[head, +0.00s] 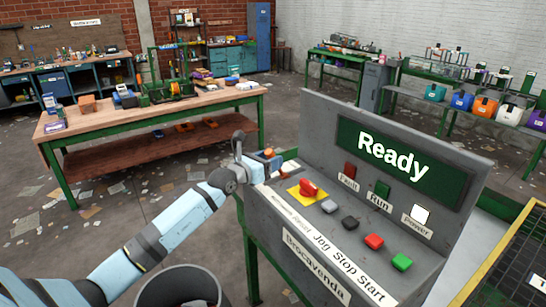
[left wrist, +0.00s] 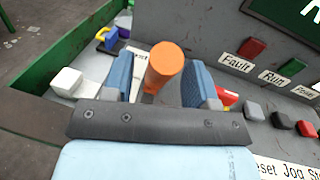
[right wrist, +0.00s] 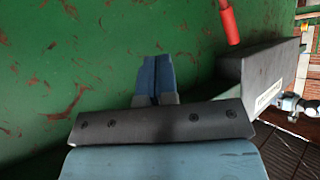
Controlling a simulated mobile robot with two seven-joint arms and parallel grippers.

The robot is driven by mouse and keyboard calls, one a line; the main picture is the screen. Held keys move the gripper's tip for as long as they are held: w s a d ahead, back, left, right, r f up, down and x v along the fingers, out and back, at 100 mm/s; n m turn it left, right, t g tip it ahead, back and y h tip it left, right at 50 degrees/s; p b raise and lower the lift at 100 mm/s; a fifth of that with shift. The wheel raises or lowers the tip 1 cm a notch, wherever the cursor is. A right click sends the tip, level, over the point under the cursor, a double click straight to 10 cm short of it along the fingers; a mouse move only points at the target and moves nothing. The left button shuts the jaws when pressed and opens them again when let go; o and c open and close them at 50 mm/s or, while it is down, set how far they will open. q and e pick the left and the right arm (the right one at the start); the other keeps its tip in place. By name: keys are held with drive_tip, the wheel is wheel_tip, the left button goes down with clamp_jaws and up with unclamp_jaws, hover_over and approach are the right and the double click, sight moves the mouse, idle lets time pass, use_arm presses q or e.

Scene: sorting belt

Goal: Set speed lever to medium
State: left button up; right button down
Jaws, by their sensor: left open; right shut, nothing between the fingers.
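The control console (head: 325,115) stands at the right in the head view. An orange knob (head: 269,153), apparently the speed lever's handle, shows at its left end; the lever's setting cannot be read. In the left wrist view the orange handle (left wrist: 165,65) stands between the two fingers. My left gripper (head: 264,162) is open with a finger on each side of it; contact cannot be told. It also shows in the left wrist view (left wrist: 163,82). My right gripper (right wrist: 155,80) is shut and empty near a scratched green surface; it is outside the head view.
The console has a red switch on a yellow plate (head: 308,189), a grey button (head: 329,206), a black button (head: 350,223), a red button (head: 374,241) and a green button (head: 402,262). Its screen (head: 391,157) reads "Ready". A red rod (right wrist: 229,22) shows near my right gripper.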

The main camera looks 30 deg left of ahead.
use_arm(q)
drive_tip(key=shift+x, duration=0.75)
